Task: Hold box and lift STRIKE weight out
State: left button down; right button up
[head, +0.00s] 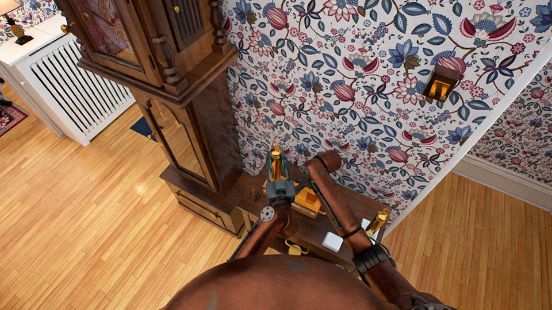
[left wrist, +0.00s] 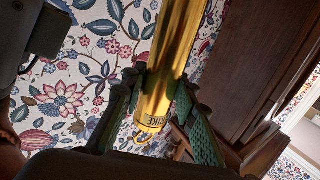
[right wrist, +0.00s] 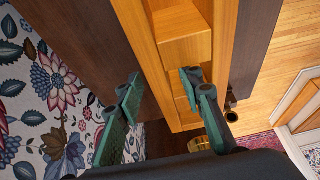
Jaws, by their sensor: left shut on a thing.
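The brass STRIKE weight (left wrist: 172,65) is a shiny cylinder between the fingers of my left gripper (left wrist: 158,92), which is shut on it. Its label ends in "IKE", with a small brass ring below. In the head view my left gripper (head: 278,176) holds the weight (head: 275,158) above the low table, beside the clock. The orange wooden box (head: 308,204) is on the table, partly behind my arms. In the right wrist view the box (right wrist: 187,45) shows compartments. My right gripper (right wrist: 158,98) is open near it, fingers apart; I cannot tell whether they touch it.
A tall dark clock (head: 175,120) stands left of the low dark table (head: 312,232). A small wooden wall box (head: 441,84) holds brass pieces. Open floor (head: 80,230) lies left.

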pick_arm(q)
jog(key=shift+r, duration=0.3)
pick_arm(e)
jog(key=v, duration=1.1)
jog(key=shift+r, duration=0.1)
